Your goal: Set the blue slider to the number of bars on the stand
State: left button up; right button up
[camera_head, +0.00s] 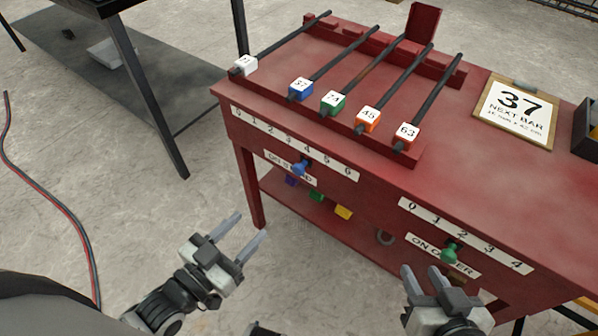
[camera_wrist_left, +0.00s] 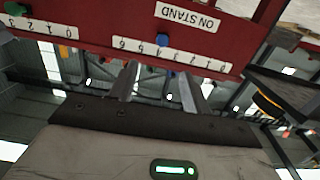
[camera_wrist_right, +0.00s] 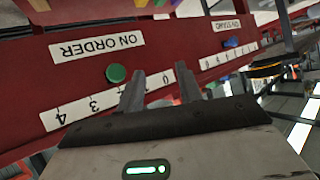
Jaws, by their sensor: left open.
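The blue slider (camera_head: 301,168) sticks out of the red table's front, below a white 0-to-6 scale (camera_head: 290,140), near its middle numbers; I cannot tell the exact one. It also shows upside down in the left wrist view (camera_wrist_left: 162,40). The stand (camera_head: 320,120) on the tabletop holds several dark bars side by side, their ends tagged white (camera_head: 244,65), blue (camera_head: 300,88), green (camera_head: 333,103), orange (camera_head: 368,119) and red (camera_head: 407,135). My left gripper (camera_head: 252,227) is open and empty, below and left of the slider. My right gripper (camera_head: 421,272) is open and empty near the green slider.
A green slider (camera_head: 450,253) sits under a 0-to-4 scale (camera_head: 465,235) marked ON ORDER. A sign reading 37 NEXT BAR (camera_head: 517,108) lies right of the stand. Coloured blocks (camera_head: 343,212) rest on the lower shelf.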

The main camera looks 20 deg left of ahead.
pick_arm(q)
jog(key=b, duration=0.2)
send_near(296, 171)
jog(key=shift+t, duration=0.3)
jog(key=x, duration=0.7)
jog(key=shift+w+d+f, duration=0.15)
jog(key=shift+w+f, duration=0.15)
jog(key=shift+f, duration=0.05)
jog(key=shift+w+d, duration=0.15)
jog(key=shift+w, duration=0.15)
pick_arm(e)
jog(key=shift+w+a+f, duration=0.1)
jog(key=shift+w+f, duration=0.15)
jog(key=shift+f, duration=0.3)
pick_arm(q)
jog(key=shift+c, duration=0.3)
pick_arm(e)
jog(key=shift+f, duration=0.1)
